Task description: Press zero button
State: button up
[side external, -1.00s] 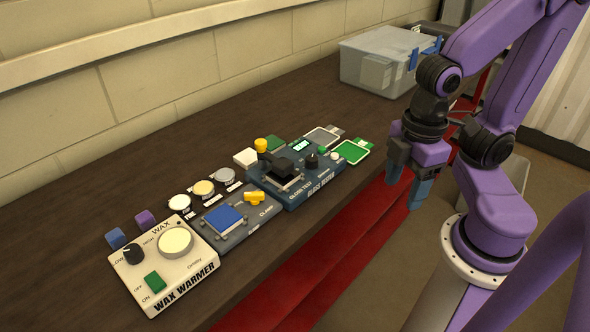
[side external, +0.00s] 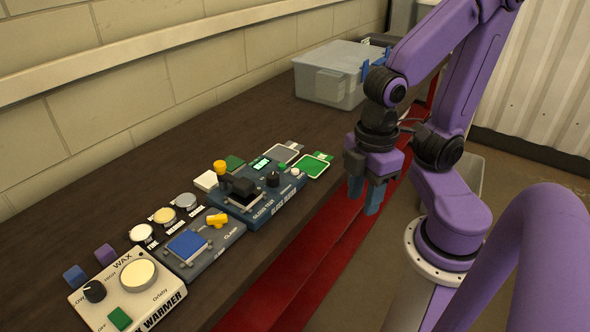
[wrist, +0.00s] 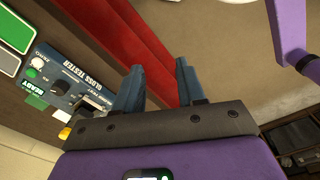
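The blue gloss tester (side external: 262,212) sits on the dark bench, with a lit green display, a black knob and a lever with a yellow ball. A small round white button (side external: 295,172) is at its right end. In the wrist view the same white button (wrist: 37,63) has small lettering beside it that appears to read ZERO. My gripper (side external: 364,198) hangs in front of the bench, over the red strip side, to the right of the tester and apart from it. Its blue fingers, also in the wrist view (wrist: 158,85), are spread with nothing between them.
A clamp unit (side external: 203,243) and a wax warmer (side external: 127,290) stand left of the tester. A green-framed pad (side external: 314,166) and a grey pad (side external: 282,153) lie beyond it. A clear lidded bin (side external: 335,75) stands at the back. Space between gripper and tester is clear.

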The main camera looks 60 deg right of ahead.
grip_shut()
dwell(1.4)
